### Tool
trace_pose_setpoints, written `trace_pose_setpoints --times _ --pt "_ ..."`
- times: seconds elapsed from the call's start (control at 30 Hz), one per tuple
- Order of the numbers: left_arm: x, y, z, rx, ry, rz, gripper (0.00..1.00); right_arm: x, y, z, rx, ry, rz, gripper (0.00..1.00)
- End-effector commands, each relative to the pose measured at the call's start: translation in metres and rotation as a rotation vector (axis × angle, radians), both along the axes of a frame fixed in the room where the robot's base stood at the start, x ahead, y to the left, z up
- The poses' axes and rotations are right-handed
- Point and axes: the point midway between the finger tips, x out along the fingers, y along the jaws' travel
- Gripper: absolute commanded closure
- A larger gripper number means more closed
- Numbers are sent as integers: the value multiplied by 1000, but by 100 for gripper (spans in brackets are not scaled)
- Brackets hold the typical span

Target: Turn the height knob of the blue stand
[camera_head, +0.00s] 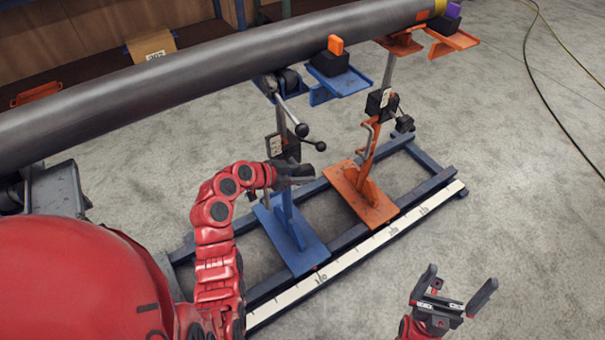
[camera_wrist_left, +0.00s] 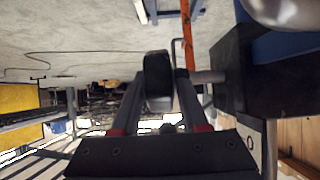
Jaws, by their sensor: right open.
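The blue stand (camera_head: 288,232) stands upright on the floor frame, its head under the grey pipe. Grey levers with black ball ends (camera_head: 302,130) stick out from its upper part. My left gripper (camera_head: 300,175) is at the post, just below the lower ball end (camera_head: 320,146). In the left wrist view a rounded black knob (camera_wrist_left: 158,82) shows between the fingertips of my left gripper (camera_wrist_left: 160,92), in line with a grey rod. I cannot tell whether the fingers touch it. My right gripper (camera_head: 455,292) is open and empty, over bare floor.
The long grey pipe (camera_head: 190,78) crosses above. An orange stand (camera_head: 362,190) is right of the blue one on the same frame, with a white scale strip (camera_head: 345,262) in front. Blue (camera_head: 340,85) and orange brackets sit beside the pipe. The floor at right is clear apart from cables.

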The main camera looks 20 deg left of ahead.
Motion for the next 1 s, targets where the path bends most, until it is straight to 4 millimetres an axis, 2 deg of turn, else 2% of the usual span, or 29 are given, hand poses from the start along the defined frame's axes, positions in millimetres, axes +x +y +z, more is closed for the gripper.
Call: trace_pose_setpoints --times 0.03,0.1,0.4,0.53,0.67,1.0 --pt "0 0 0 0 0 0 45 0 0 0 0 0 0 0" --pt "0 0 0 0 0 0 35 0 0 0 0 0 0 0" --pt "-1 1 1 -1 -1 0 35 0 0 0 0 0 0 0" --pt "-8 8 8 1 -3 3 35 0 0 1 0 0 0 0" --pt "-26 22 22 1 -2 4 35 0 0 2 0 0 0 0" --pt "-86 70 71 2 -3 7 35 0 0 9 0 0 0 0"
